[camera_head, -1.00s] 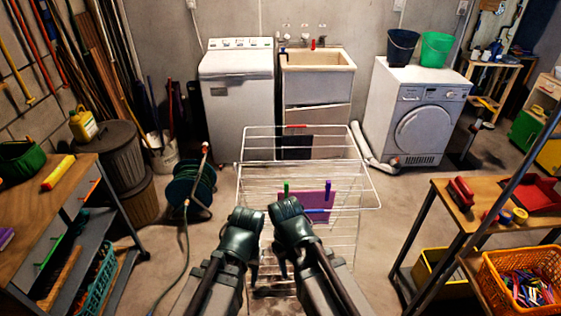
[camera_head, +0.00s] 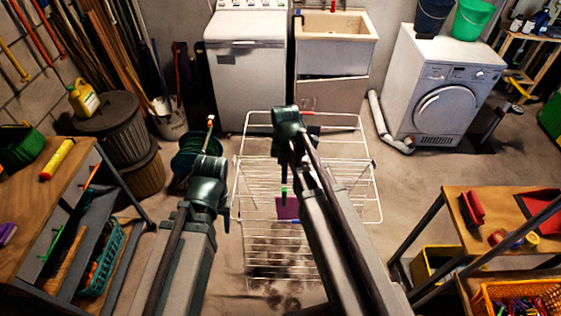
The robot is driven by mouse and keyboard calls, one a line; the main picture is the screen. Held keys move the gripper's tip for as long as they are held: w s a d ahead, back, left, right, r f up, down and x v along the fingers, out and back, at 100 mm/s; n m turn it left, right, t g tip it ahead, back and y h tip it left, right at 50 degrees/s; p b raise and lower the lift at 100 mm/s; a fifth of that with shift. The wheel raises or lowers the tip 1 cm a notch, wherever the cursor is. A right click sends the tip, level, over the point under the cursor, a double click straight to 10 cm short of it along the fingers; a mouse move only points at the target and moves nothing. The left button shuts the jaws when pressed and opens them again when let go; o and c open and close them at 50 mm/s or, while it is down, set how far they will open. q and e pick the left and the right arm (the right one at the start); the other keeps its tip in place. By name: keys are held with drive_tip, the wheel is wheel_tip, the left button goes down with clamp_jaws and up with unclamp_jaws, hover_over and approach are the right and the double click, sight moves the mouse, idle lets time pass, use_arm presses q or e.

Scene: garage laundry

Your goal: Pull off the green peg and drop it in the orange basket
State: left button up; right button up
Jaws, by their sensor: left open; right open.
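The small green peg (camera_head: 284,193) stands upright on the white wire drying rack (camera_head: 368,221), at the left edge of a purple cloth (camera_head: 287,209). My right arm covers the rest of the cloth. My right gripper (camera_head: 296,168) is open, just above and right of the green peg in the picture; I cannot tell whether it touches anything. My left gripper (camera_head: 227,218) is open and empty, left of the rack.
A wooden bench (camera_head: 60,190) stands at the left and another (camera_head: 490,215) at the right. A yellow crate (camera_head: 425,268) is under the right bench. Floor is clear between the rack and the right bench.

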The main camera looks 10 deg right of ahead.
sight(284, 189)
drive_tip(key=shift+s+f, duration=0.1)
drive_tip(key=shift+s, duration=0.05)
drive_tip(key=f+b, duration=1.1)
drive_tip(key=shift+w, duration=0.2)
drive_tip(key=shift+r, duration=0.1)
drive_tip(key=shift+c, duration=0.3)
clamp_jaws()
drive_tip(key=shift+r, duration=0.15)
drive_tip(key=shift+r+p, duration=2.85)
drive_tip(key=shift+p, duration=0.2)
